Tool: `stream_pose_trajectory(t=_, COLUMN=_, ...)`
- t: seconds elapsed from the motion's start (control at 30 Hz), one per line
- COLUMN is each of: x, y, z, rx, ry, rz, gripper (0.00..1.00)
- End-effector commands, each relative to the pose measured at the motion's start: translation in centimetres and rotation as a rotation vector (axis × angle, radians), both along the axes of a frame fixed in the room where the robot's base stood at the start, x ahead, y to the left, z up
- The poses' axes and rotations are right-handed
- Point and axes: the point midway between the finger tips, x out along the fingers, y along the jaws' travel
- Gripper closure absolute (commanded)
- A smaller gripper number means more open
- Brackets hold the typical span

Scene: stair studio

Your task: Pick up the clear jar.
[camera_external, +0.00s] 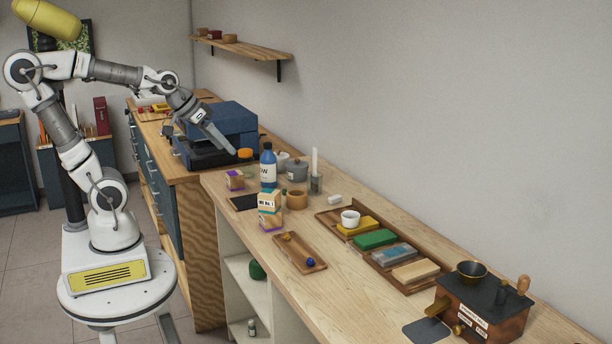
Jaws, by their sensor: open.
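A small jar (245,168) with an orange lid and a pale, seemingly clear body stands at the far left end of the wooden counter. It is the likeliest clear jar, but it is too small to be sure. My gripper (231,150) reaches down from the upper left. Its fingertips appear just left of the orange lid, and I see nothing held between them. I cannot tell the exact gap in depth. The jar is partly hidden behind the blue bottle and other items.
A blue bottle (268,167), a grey lidded pot (297,171) and a purple-and-tan box (235,180) stand close to the jar. A dark blue machine (222,122) is behind my gripper.

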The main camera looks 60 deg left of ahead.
Motion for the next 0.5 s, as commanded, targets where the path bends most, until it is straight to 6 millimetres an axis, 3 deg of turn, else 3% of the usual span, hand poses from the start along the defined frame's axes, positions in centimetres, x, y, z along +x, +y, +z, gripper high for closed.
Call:
stream_pose_trajectory(t=0.03, x=2.2, y=1.1, z=-0.9, rx=-0.018, ry=-0.025, rz=0.04, gripper=0.0)
stream_pose_trajectory(t=0.2, x=8.8, y=5.8, z=-2.2, rx=-0.043, ry=-0.147, rz=0.19, gripper=0.0)
stream_pose_trajectory(t=0.37, x=13.6, y=12.2, z=-4.5, rx=-0.011, ry=-0.248, rz=0.363, gripper=0.0)
stream_pose_trajectory(t=0.5, x=16.1, y=19.0, z=-7.1, rx=0.063, ry=-0.321, rz=0.529, gripper=0.0)
